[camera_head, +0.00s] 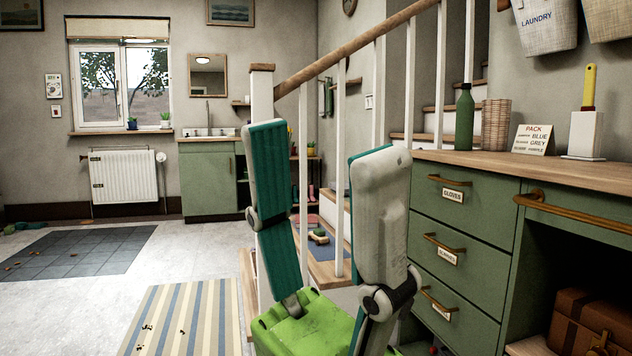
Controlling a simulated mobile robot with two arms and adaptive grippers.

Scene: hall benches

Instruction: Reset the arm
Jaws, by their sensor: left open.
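My left gripper (322,142) rises from the bottom centre of the head view. Its two grey and teal fingers point up and stand well apart, with nothing held between them. Its bright green palm shows at the bottom edge. The fingers hide parts of the stair railing and the left edge of the green drawer unit (462,228). My right gripper does not show.
A wooden worktop (470,165) on the right carries a green bottle (465,117), stacked cups (496,125), a "PACK" sign (534,139) and a yellow-handled brush (588,88). A staircase railing (345,52) stands behind. Open floor (178,253) lies left, with a striped rug (190,315).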

